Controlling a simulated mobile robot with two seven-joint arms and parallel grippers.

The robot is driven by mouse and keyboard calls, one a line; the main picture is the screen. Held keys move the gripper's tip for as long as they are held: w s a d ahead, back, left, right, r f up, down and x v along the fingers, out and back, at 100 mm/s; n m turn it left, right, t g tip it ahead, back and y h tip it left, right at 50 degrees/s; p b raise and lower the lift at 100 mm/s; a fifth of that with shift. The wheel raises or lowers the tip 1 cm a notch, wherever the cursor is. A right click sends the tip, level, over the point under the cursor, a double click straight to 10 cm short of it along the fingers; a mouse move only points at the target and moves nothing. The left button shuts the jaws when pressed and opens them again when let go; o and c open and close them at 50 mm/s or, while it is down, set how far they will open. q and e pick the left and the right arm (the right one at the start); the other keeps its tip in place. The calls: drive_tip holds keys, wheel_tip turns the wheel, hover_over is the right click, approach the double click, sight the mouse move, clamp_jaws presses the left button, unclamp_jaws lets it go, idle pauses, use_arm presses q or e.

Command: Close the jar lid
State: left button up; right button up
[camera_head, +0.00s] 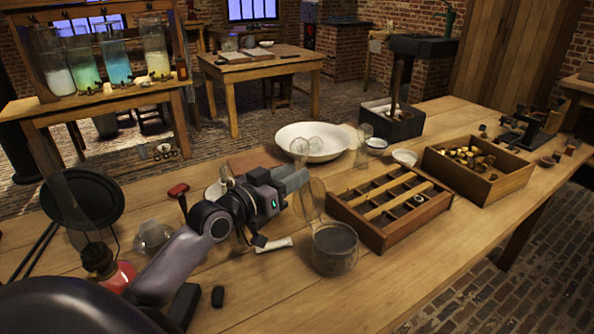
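A glass jar (335,250) with dark grey contents stands on the wooden table, left of the divided wooden box. A clear, rounded glass piece, which looks like its lid (312,199), stands raised at the jar's back left edge, so the jar's top looks open. My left gripper (299,182) reaches in from the left with its grey fingers just behind and left of this lid. I cannot tell whether the fingers touch it, or how far apart they are. My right gripper is not in view.
The divided wooden box (390,205) stands close to the jar's right. A white basin (316,142) is behind my gripper. A white tube-like item (274,245) lies left of the jar. A red lamp (108,268) stands at left. The table front right is clear.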

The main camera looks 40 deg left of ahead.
use_arm(q)
drive_tip(key=shift+w+d, duration=0.15)
drive_tip(key=shift+w, duration=0.75)
clamp_jaws()
idle(0.9)
